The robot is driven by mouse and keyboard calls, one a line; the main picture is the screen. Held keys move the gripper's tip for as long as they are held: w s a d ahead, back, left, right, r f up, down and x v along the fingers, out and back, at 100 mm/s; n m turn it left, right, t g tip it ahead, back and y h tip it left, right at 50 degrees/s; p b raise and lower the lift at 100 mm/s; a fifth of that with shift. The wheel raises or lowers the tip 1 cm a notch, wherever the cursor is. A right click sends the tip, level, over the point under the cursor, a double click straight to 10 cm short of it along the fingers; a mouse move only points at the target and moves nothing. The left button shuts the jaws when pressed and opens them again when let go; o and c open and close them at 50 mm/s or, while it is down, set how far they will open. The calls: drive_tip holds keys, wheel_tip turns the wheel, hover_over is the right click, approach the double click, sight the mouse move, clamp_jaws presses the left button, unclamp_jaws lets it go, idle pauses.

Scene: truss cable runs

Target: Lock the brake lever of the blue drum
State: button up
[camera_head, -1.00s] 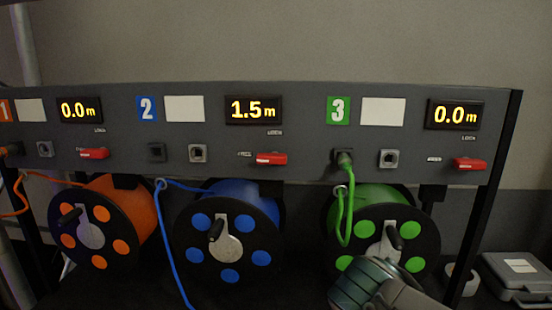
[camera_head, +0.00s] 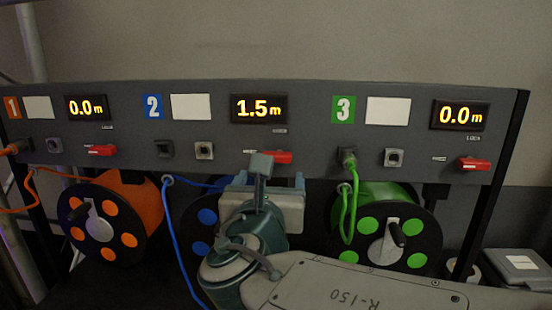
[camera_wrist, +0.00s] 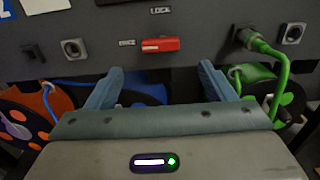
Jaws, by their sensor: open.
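The red brake lever (camera_head: 282,157) of the blue drum sits on the grey panel, below the 1.5 m display (camera_head: 259,108). It is partly hidden by my gripper in the head view. In the wrist view the lever (camera_wrist: 160,44) lies horizontal, with a LOCK label above it and another label to its left. The blue drum (camera_head: 207,217) is mostly hidden behind my arm. My gripper (camera_wrist: 160,80) is open and empty. Its two fingers point at the panel, and the lever shows between and beyond their tips. I cannot tell any contact.
The orange drum (camera_head: 110,222) stands at left and the green drum (camera_head: 399,231) at right. A green cable (camera_head: 350,205) hangs from the panel on the right. A blue cable (camera_head: 176,240) hangs on the left. Sockets (camera_head: 204,151) flank the lever.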

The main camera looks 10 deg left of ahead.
sight(276, 160)
drive_tip(key=w, duration=0.6)
drive_tip(key=w+p, duration=0.1)
drive_tip(key=w, duration=0.2)
drive_tip(key=shift+w+a, duration=0.25)
drive_tip(key=shift+w, duration=0.1)
drive_tip(key=c, duration=1)
